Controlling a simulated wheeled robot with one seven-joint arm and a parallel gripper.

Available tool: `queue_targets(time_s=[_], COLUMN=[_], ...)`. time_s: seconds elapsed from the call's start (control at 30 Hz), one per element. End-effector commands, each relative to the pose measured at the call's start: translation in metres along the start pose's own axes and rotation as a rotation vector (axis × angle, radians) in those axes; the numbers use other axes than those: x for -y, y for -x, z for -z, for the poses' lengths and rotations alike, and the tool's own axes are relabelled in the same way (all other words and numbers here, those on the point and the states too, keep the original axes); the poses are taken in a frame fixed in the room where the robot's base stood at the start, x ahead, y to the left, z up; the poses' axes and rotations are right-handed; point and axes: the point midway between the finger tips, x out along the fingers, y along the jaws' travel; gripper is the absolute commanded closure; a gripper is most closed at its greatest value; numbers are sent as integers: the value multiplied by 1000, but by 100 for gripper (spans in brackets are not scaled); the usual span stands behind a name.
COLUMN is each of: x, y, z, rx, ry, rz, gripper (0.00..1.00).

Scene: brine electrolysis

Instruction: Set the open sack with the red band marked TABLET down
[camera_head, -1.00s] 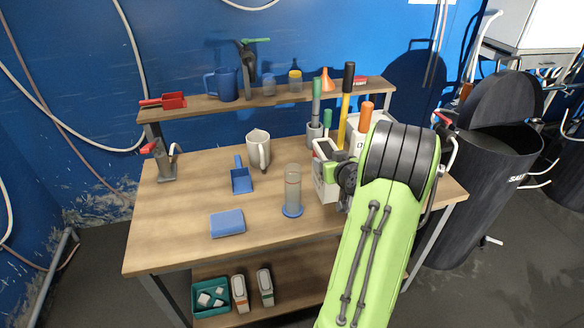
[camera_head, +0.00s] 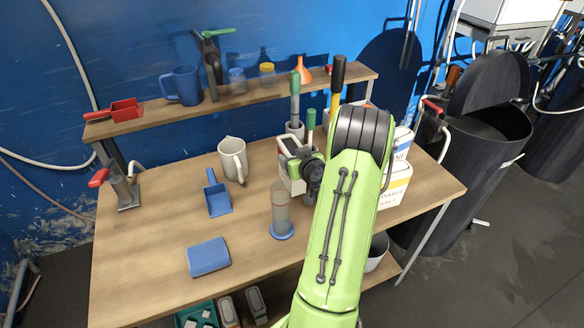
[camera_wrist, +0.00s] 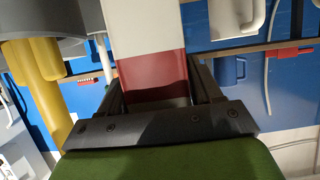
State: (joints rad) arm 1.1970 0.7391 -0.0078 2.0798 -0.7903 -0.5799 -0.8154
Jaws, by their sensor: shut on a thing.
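The white sack with the red band (camera_wrist: 151,76) sits between the two dark fingers of my gripper (camera_wrist: 156,88) in the wrist view. No lettering can be read on the part of the band that shows. In the head view a white, open-topped thing that looks like this sack (camera_head: 287,170) is over the right half of the workbench (camera_head: 155,225), beside the dark jaws of my gripper (camera_head: 311,173). My green arm hides part of that area. I cannot tell whether the sack's base touches the bench top.
A clear cylinder with a blue base (camera_head: 281,212), a blue scoop (camera_head: 217,196), a beige jug (camera_head: 233,160) and a blue block (camera_head: 208,257) stand left of my arm. A yellow-banded COARSE SALT sack (camera_head: 394,186) is at right. The bench's front left is bare.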

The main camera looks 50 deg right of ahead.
Motion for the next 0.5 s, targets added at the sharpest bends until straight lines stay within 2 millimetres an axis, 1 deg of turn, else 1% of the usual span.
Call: queue_targets(time_s=[0.03, 0.1, 0.13, 0.33, 0.5], x=[0, 0, 0, 0, 0], y=[-4, -9, -10, -10, -12], z=[-12, -23, -26, -25, -28], rx=[4, 4, 3, 0, 0], ry=[-3, -3, -3, 0, 1], rz=[1, 0, 1, 0, 0], gripper=[100, 100, 100, 100, 100])
